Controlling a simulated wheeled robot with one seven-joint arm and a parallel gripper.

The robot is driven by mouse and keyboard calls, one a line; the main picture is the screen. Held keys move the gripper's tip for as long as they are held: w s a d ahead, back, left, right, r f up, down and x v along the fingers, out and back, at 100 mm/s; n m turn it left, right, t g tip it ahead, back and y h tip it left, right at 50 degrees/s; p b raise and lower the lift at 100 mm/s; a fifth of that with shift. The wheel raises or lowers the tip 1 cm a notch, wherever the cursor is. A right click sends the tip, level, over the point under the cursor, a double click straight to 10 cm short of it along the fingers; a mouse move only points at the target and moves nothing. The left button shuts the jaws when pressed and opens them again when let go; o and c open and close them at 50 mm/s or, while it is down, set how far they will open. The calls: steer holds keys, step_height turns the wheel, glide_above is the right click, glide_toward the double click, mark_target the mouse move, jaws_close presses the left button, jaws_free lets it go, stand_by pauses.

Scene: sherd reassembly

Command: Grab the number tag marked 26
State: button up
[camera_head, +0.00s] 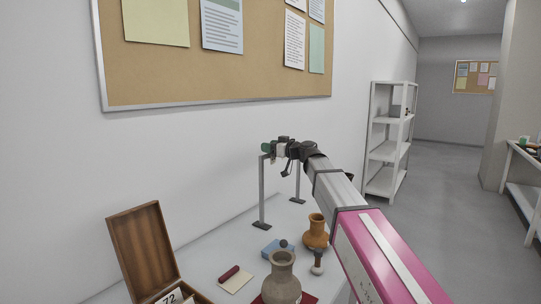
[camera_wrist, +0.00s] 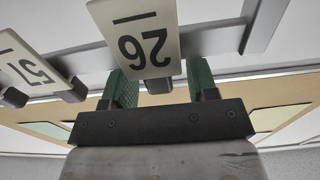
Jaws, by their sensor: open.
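The number tag marked 26 (camera_wrist: 140,38) is a pale plate with black digits, upside down in the wrist view, close in front of my gripper. My gripper (camera_wrist: 162,80) is open, with one green-padded finger on each side of the small dark piece at the tag's near edge. The tag overlaps the left finger's tip in the picture; I cannot tell whether they touch. In the head view my gripper (camera_head: 268,149) is at the top of a grey metal stand, and the tag's number cannot be read there.
A second tag, seemingly 57 (camera_wrist: 25,62), hangs beside it at left. The stand (camera_head: 262,195) has two posts. Below are an open wooden box (camera_head: 143,248) with a tag marked 72 (camera_head: 170,298), an orange jug (camera_head: 315,233) and a grey-brown vase (camera_head: 281,277). The wall is close behind.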

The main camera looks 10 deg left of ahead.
steer(key=shift+x, duration=0.8)
jaws_close()
steer(key=shift+r, duration=0.15)
